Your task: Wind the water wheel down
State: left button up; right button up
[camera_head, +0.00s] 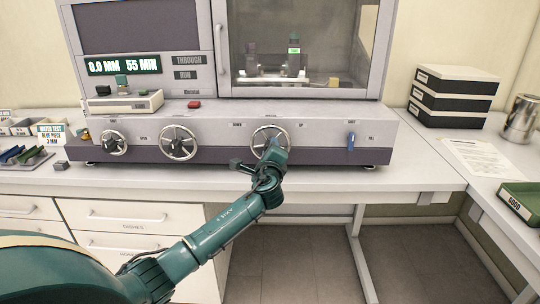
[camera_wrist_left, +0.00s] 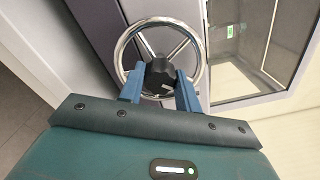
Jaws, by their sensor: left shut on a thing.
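The chrome water wheel (camera_head: 258,132) is on the front panel of the grey machine, between small labels reading DOWN and UP. Its ring and spokes (camera_wrist_left: 160,20) show in the left wrist view around a black hub (camera_wrist_left: 158,74). My left gripper (camera_head: 271,147) reaches up to the wheel from the front and covers its lower right part. In the left wrist view its two blue fingers (camera_wrist_left: 160,88) stand on either side of the hub, shut on it. The rim stays outside the fingers. My right gripper is not in view.
A glass-fronted chamber (camera_head: 305,45) is above. A display (camera_head: 124,65) reads 0.0 MM 55 MIN.

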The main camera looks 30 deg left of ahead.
pick_arm(q)
jog(key=n+b, duration=0.4)
jog(key=n, duration=0.3)
jog(key=shift+f, duration=0.15)
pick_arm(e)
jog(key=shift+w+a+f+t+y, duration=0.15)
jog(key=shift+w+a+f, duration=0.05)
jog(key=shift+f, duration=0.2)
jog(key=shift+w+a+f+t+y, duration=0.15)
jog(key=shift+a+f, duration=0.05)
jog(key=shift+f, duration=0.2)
pick_arm(q)
jog(key=shift+n, duration=0.3)
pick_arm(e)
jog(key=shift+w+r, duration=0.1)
pick_arm(q)
jog(key=o, duration=0.9)
jog(key=shift+c, duration=0.2)
jog(key=shift+o, duration=0.6)
jog(key=shift+s, duration=0.1)
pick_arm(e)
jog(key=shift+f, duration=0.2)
